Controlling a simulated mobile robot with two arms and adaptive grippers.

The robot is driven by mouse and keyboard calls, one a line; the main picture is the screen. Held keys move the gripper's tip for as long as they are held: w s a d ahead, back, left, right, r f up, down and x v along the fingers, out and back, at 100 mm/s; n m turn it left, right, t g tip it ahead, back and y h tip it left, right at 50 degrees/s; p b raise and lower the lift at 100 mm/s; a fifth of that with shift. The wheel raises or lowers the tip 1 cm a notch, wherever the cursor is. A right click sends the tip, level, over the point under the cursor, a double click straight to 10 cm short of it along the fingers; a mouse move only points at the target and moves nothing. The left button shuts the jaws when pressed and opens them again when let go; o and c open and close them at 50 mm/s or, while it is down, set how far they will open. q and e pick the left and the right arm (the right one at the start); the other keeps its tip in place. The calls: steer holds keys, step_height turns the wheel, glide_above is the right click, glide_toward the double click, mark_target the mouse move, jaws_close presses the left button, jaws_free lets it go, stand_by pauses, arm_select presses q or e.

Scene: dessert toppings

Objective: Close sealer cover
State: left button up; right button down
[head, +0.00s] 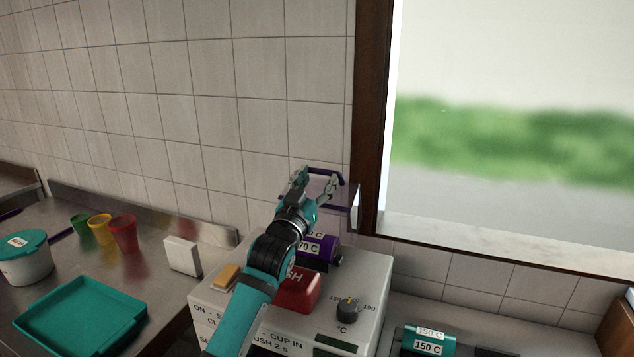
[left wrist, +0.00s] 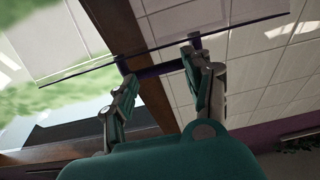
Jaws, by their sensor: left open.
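The sealer (head: 372,280) is a pale box with a red push block (head: 300,292), a dark temperature dial (head: 349,308) and a yellow switch (head: 225,278). Its clear cover (head: 352,204) stands raised at the back and has a purple handle (head: 325,171). My left gripper (head: 318,181) is open at the handle, with its fingers apart. In the left wrist view the purple handle (left wrist: 158,70) runs across between the open fingertips, and the clear panel extends beyond them. I cannot tell whether the fingers touch it. My arm hides part of the sealer. My right gripper is not in view.
A purple cylinder (head: 322,247) marked 70 C lies on the sealer. A teal 150 C block (head: 425,341) is at right. At left are a teal tray (head: 80,315), a lidded tub (head: 25,262), coloured cups (head: 122,232) and a white block (head: 183,256). A tiled wall and window stand behind.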

arm_select(q)
steer(key=o, duration=0.9)
steer(key=shift+s+a+f, duration=0.1)
steer(key=shift+s+a, duration=0.1)
steer(key=shift+s, duration=0.1)
steer(key=s+a, duration=0.1)
steer(key=s, duration=0.3)
steer(key=s+a, duration=0.2)
steer(key=s, duration=0.1)
steer(key=s+a, duration=0.1)
steer(key=s, duration=0.3)
steer(key=shift+s+a, duration=0.3)
steer(key=shift+a, duration=0.05)
